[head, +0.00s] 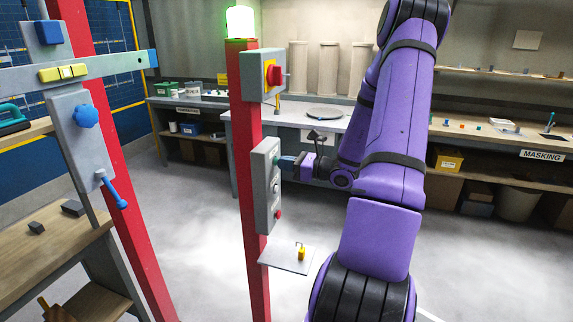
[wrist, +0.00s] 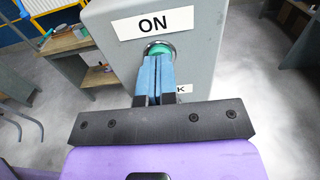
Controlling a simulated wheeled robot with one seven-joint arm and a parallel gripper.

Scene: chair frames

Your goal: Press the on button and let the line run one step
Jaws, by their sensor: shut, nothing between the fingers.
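The green ON button (wrist: 160,50) sits in a silver ring under the ON label (wrist: 154,23) on the grey control box (head: 262,190). My gripper (head: 280,162) is shut and empty, with its blue fingertips at the button. In the wrist view the closed fingers (wrist: 154,72) overlap the button's lower part, and they look to be touching it; how far it is pushed in cannot be told. The lamp (head: 240,22) on top of the red post glows green. Lower on the box are a pale control (head: 276,187) and a red button (head: 278,214).
A red emergency knob (head: 274,75) on a yellow plate is above the box. A small shelf (head: 280,262) with a yellow padlock (head: 302,253) juts out below. A blue-handled fixture (head: 86,116) and wooden bench (head: 40,265) stand left. Open floor lies behind.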

